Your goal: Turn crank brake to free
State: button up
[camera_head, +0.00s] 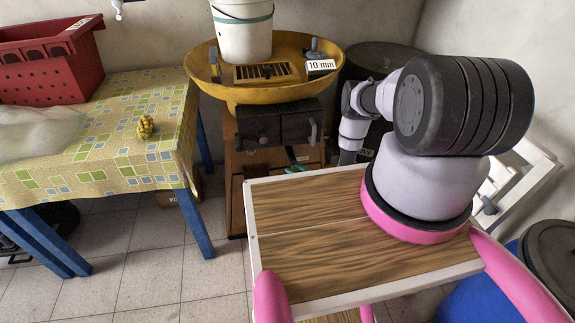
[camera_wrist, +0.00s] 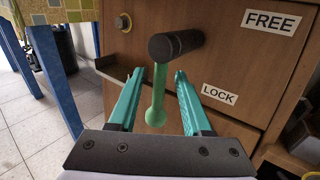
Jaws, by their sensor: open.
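A FREE label (camera_wrist: 270,21) is at the upper right of the panel, and a LOCK label (camera_wrist: 219,94) is lower, right of the crank arm. My gripper (camera_wrist: 160,72) is open, with its teal fingers on either side of the green arm, below the black grip. I cannot tell whether either finger touches it.
A wooden cabinet (camera_head: 237,170) carries a yellow pan (camera_head: 215,88) with a white bucket (camera_head: 243,35) and a 10 mm label (camera_head: 321,66). A table with a patterned cloth (camera_head: 105,150) and red crate (camera_head: 45,65) stands left.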

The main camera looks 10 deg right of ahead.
jog(key=shift+x, duration=2.25)
jog(key=shift+c, duration=0.3)
grip_shut()
